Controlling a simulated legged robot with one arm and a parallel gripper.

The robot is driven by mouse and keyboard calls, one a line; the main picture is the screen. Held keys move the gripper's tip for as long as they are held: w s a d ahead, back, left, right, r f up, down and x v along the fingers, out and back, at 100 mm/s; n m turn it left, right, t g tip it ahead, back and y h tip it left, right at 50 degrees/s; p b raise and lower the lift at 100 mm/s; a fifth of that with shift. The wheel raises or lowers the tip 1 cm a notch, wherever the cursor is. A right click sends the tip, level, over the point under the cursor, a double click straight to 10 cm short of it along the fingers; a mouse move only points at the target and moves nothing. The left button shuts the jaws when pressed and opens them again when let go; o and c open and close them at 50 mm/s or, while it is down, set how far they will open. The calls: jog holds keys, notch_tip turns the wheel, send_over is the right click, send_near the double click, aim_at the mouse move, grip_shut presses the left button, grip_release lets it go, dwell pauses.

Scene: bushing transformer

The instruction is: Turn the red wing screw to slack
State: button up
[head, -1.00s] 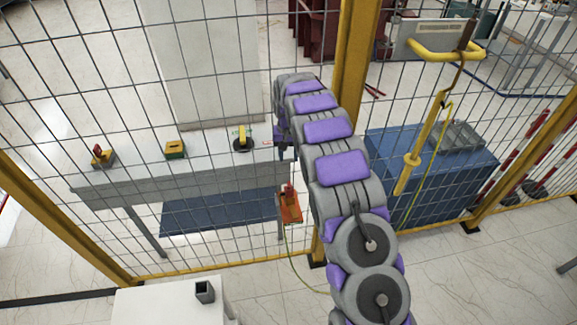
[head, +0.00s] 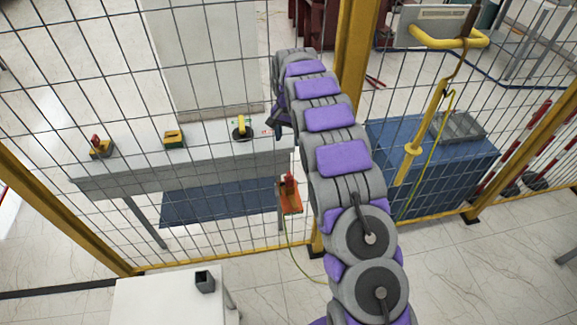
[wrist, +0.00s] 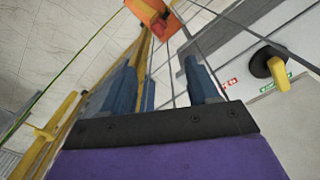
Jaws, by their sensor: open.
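The red wing screw (head: 289,180) sits on an orange clamp (head: 291,203) by the fence post, to the right of the grey table's end. In the wrist view, the orange clamp (wrist: 150,12) is at the top edge, with the red screw (wrist: 161,28) partly showing. My gripper (wrist: 165,82) is open and empty, its blue fingers apart and pointing toward the clamp with a gap between. In the head view my gripper (head: 277,122) is small and partly hidden by my arm, up and slightly left of the screw.
A wire fence with yellow posts (head: 352,60) surrounds the area. The grey table (head: 215,150) carries a yellow-handled black disc (head: 241,130), a yellow-green block (head: 174,138) and another red-topped piece (head: 101,147). A yellow pole (head: 425,130) stands right of my arm. A cable hangs below the clamp.

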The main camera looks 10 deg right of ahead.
aim_at(289, 173)
notch_tip(289, 173, down, 17)
jog(key=m+b, duration=0.6)
jog(key=m, duration=0.7)
jog(key=shift+s+f+m, duration=0.1)
jog(key=shift+f+m, duration=0.05)
jog(key=shift+m, duration=0.15)
jog(key=shift+c, duration=0.2)
jog(key=c, duration=1)
